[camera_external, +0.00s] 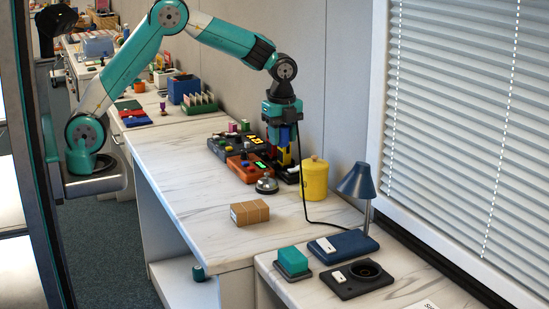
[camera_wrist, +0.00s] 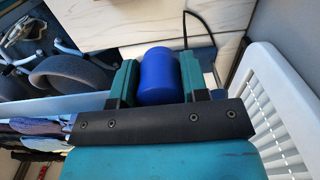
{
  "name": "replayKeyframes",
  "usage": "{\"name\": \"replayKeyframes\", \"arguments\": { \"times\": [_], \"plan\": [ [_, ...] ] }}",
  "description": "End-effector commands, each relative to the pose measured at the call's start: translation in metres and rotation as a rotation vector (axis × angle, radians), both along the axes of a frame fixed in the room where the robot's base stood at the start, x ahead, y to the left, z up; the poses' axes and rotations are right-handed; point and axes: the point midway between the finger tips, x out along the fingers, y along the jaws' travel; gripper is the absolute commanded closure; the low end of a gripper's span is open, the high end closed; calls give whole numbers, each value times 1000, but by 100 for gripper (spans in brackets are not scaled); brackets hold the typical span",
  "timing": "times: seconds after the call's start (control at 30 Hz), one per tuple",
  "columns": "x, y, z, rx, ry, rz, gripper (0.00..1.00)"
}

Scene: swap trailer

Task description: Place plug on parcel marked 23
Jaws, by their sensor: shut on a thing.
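My gripper (camera_external: 284,140) is above the far part of the marble-topped counter, pointing down. It is shut on a blue cylinder (camera_wrist: 160,77), which looks like the plug; the cylinder sits between the two teal fingers in the wrist view. A thin black cable runs from near the gripper down past the yellow canister toward the lamp. A brown parcel (camera_external: 250,212) lies on the counter nearer the camera, apart from my gripper. Any number on it is too small to read.
Around the gripper stand a dark control box (camera_external: 222,147), an orange box (camera_external: 240,173), a bell (camera_external: 266,185) and a yellow canister (camera_external: 315,180). A blue lamp (camera_external: 357,182), a teal block (camera_external: 292,260) and a dark ring base (camera_external: 352,287) stand front right. Counter around the parcel is clear.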

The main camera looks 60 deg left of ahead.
Motion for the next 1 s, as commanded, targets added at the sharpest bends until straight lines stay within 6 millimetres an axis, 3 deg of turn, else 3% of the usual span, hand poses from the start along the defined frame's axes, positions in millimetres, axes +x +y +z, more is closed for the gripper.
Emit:
{"name": "replayKeyframes", "arguments": {
  "times": [0.03, 0.2, 0.37, 0.47, 0.8, 1.0],
  "plan": [
    [-15, 10, 10, -1, 0, 39, 82],
    [-56, 35, 21, 0, 2, 150, 82],
    [-76, 45, 19, 1, 5, 202, 82],
    [-79, 46, 3, 1, 8, 208, 82],
    [-79, 46, -92, 1, 10, 207, 82],
    [-78, 46, -130, 0, 7, 207, 82]
  ]
}}
